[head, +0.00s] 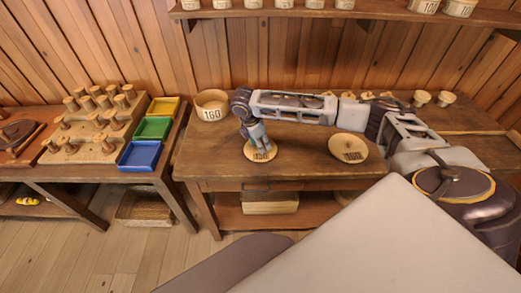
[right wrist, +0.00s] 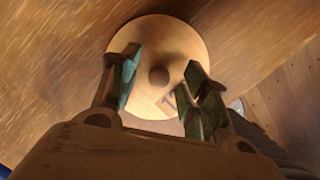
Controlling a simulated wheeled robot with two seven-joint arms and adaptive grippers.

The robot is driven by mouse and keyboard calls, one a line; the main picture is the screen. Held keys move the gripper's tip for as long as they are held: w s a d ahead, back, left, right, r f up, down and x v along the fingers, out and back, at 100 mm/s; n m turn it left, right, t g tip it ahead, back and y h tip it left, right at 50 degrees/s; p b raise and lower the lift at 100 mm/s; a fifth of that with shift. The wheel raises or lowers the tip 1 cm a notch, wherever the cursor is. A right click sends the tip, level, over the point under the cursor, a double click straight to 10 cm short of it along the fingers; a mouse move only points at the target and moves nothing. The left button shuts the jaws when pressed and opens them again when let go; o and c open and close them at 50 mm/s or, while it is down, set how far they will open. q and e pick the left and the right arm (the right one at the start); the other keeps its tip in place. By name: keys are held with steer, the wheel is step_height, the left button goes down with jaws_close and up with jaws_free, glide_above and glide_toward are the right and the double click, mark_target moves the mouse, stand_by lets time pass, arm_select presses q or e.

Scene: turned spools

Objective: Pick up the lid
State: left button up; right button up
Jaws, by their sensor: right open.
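The lid (head: 258,155), a round pale wooden disc, lies on the brown workbench below my right gripper (head: 259,142). In the right wrist view the lid (right wrist: 160,35) shows as a disc with a small round knob (right wrist: 158,76) at its middle. The fingers of my right gripper (right wrist: 162,66) are apart, one on each side of the knob, with gaps to it. Some marking on the lid is partly hidden by a finger. My left gripper is not in view.
A shallow round dish-like piece (head: 348,147) lies to the right on the workbench (head: 310,170). Yellow (head: 163,106), green (head: 152,128) and blue (head: 139,155) trays and a board of spools stand on the left table.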

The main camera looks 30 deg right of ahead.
jaws_close()
steer(key=shift+r, duration=0.75)
step_height(320, 180, up, 7)
steer(key=shift+f, duration=0.1)
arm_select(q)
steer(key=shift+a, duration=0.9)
arm_select(e)
steer(key=shift+r, duration=0.85)
